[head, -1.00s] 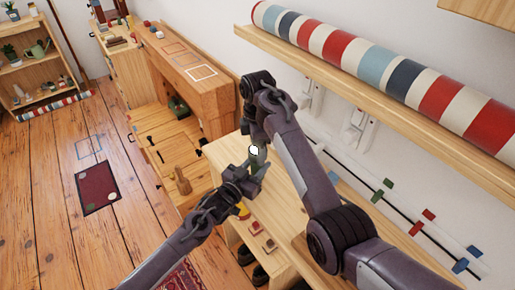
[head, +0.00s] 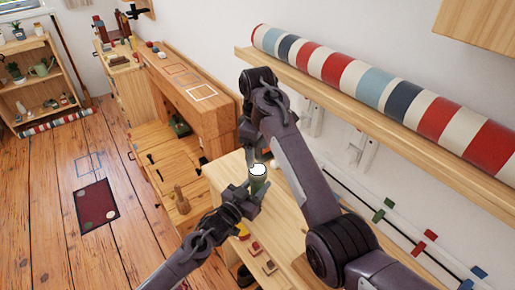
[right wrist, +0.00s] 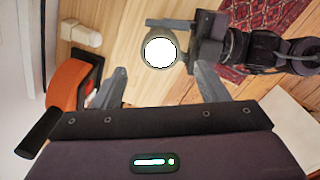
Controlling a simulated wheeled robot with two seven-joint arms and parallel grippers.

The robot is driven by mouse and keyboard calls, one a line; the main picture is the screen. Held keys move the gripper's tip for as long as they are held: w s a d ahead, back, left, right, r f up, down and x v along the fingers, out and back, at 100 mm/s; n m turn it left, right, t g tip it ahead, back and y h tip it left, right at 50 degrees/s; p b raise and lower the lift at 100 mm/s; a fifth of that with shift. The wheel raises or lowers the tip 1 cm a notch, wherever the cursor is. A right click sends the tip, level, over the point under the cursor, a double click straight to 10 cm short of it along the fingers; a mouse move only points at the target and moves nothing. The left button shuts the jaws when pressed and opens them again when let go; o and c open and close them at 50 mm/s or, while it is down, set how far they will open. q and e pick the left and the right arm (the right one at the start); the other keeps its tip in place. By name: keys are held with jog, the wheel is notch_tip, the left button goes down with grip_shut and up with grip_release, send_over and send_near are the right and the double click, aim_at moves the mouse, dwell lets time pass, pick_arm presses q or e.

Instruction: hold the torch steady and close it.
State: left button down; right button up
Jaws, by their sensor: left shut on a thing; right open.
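The torch (head: 257,183) is a short green body with a bright white round end facing up. My left gripper (head: 252,192) is shut on its body and holds it near the wooden bench top. In the right wrist view the torch (right wrist: 160,52) shows as a white disc with a dark rim, with my left gripper (right wrist: 195,52) beside it. My right gripper (head: 250,148) is open just above the torch in the head view. In the right wrist view its spread fingers (right wrist: 158,88) are empty and point toward the white end. Most of the torch body is hidden there.
The bench top (head: 225,172) lies below the grippers, with small coloured blocks (head: 262,257) near its front edge. A shelf (head: 300,72) with a striped roll (head: 345,75) runs along the wall at right. An orange item (right wrist: 68,85) lies left in the right wrist view.

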aim_at(258, 169)
jog(key=shift+r+m, duration=0.3)
jog(key=shift+m, duration=0.4)
jog(key=shift+f, duration=0.15)
jog(key=shift+f, duration=3.9)
jog(key=shift+c, duration=0.5)
jog(key=c, duration=0.9)
jog(key=o, duration=1.1)
jog(key=shift+r, duration=2.3)
jog(key=o, duration=0.6)
jog(key=shift+c, duration=0.2)
